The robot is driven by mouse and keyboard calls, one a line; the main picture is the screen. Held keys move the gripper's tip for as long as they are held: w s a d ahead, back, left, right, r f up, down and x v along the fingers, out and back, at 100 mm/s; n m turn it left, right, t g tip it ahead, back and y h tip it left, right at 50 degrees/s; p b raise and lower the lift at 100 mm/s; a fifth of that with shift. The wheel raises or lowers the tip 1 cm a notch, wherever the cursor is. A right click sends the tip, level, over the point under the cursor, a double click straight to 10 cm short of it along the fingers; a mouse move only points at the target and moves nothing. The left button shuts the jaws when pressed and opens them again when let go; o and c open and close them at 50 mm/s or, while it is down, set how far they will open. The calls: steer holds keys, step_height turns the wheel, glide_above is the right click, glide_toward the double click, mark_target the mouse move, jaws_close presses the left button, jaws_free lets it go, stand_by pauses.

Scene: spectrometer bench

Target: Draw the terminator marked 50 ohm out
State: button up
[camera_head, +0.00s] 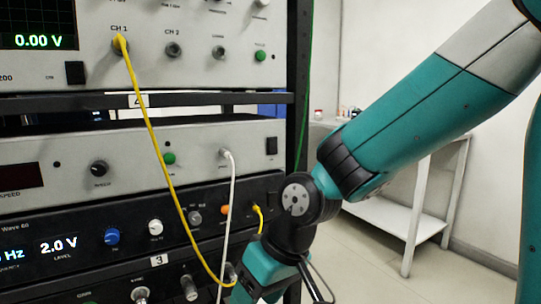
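I cannot make out a terminator marked 50 ohm in this view. Metal connectors sit along the bottom edge, on the lowest panel: one at the left (140,294) and one right of it (189,288). Another metal part (231,272) shows close to my wrist. Their labels are too small or cut off, so I cannot tell whether any is the terminator. My arm comes in from the upper right and bends down in front of the rack's lower right. The wrist runs out of the bottom edge, and my gripper is out of view.
A yellow cable (161,150) hangs from CH 1 of the top instrument (210,67) and loops near my wrist. A white cable (232,195) hangs from the middle unit (130,150). A blue-lit unit (75,240) sits below. A white table (385,217) stands behind my arm.

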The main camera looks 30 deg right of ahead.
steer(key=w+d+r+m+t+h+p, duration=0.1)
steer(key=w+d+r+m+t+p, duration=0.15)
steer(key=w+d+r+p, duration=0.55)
glide_toward(231, 274)
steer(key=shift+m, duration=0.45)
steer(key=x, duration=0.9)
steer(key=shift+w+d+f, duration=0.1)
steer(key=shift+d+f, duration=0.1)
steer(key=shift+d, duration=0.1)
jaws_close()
